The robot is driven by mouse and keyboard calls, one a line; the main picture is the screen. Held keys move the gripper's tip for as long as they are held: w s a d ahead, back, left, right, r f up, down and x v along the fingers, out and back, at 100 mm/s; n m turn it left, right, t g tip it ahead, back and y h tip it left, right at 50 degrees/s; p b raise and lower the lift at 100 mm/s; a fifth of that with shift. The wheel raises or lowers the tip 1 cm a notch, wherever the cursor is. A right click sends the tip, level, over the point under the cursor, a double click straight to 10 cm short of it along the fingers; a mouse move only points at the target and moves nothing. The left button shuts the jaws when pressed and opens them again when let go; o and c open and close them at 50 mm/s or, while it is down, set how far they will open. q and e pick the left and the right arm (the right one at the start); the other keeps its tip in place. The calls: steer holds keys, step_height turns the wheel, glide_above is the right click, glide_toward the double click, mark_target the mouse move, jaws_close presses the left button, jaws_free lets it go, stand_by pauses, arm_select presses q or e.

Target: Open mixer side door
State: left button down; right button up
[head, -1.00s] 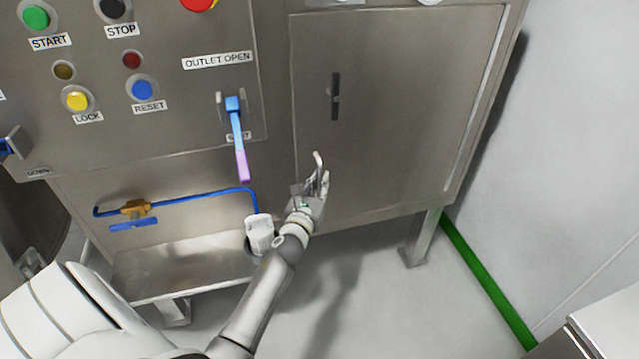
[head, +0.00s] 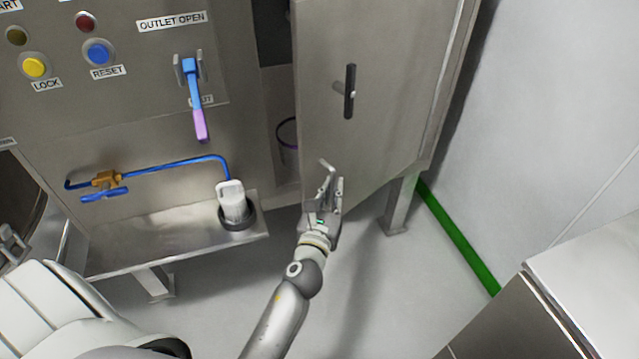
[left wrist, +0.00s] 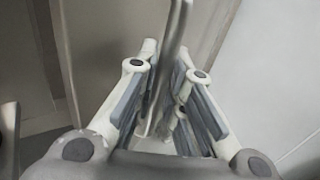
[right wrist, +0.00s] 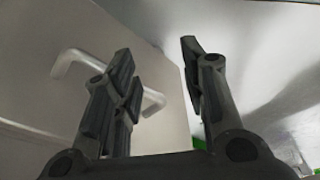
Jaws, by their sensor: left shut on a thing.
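The mixer side door (head: 372,120) is a grey steel panel, ajar on its left side, with a dark gap (head: 277,90) showing the inside. A black upright latch handle (head: 350,88) is on its upper face. My left gripper (head: 326,190) is at the lower left of the door, shut on a bent metal pull handle (head: 326,165). In the left wrist view, the pull handle (left wrist: 176,50) runs between the fingers, which partly hide it. My right gripper (right wrist: 158,60) shows only in the right wrist view. It is open, with a U-shaped metal handle (right wrist: 85,60) beyond its fingers.
Left of the door are the control panel, a blue and purple outlet lever (head: 195,95), a blue pipe (head: 165,167) and a white container (head: 232,203) on a steel shelf (head: 160,238). A steel cabinet (head: 590,270) is at lower right. Floor is free below the door.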

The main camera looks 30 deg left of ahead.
stand_by(0.3)
arm_select(q)
steer(key=c, duration=1.8)
jaws_free()
